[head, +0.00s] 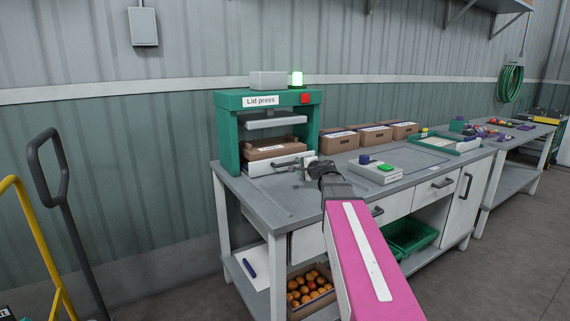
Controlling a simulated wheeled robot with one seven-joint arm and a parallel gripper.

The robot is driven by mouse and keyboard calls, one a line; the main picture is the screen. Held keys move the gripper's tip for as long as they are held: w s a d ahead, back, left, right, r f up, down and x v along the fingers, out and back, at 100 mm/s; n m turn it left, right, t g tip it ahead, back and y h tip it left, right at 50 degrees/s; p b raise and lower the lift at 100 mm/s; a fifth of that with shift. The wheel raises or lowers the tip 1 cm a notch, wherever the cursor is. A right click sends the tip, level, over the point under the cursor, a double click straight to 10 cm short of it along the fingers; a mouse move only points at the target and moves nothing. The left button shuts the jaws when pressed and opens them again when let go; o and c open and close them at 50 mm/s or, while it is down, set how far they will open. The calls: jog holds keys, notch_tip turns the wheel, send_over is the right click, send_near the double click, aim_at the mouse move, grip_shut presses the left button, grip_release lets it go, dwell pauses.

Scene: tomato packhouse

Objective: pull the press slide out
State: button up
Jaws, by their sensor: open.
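The green lid press (228,145) stands at the left end of the grey workbench. Its white slide (262,168) sits low inside the frame, with a dark handle (287,162) on its front. A brown carton (262,149) rests on the slide under the raised white press plate (275,120). My gripper (304,169) is open, just in front of the slide's right part and close to the handle. My pink arm reaches up from the bottom of the picture. I cannot tell whether the fingers touch the handle.
A control box (376,174) with a green button sits right of my gripper. Several brown cartons (372,137) line the back of the workbench (262,206). The bench top in front of the press is clear. A yellow and black trolley handle (58,190) stands at the left.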

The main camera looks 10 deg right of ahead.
aim_at(288, 164)
jog(key=x, duration=1)
jog(key=shift+w+a, duration=0.1)
jog(key=shift+w, duration=0.25)
jog(key=shift+s, duration=0.1)
grip_shut()
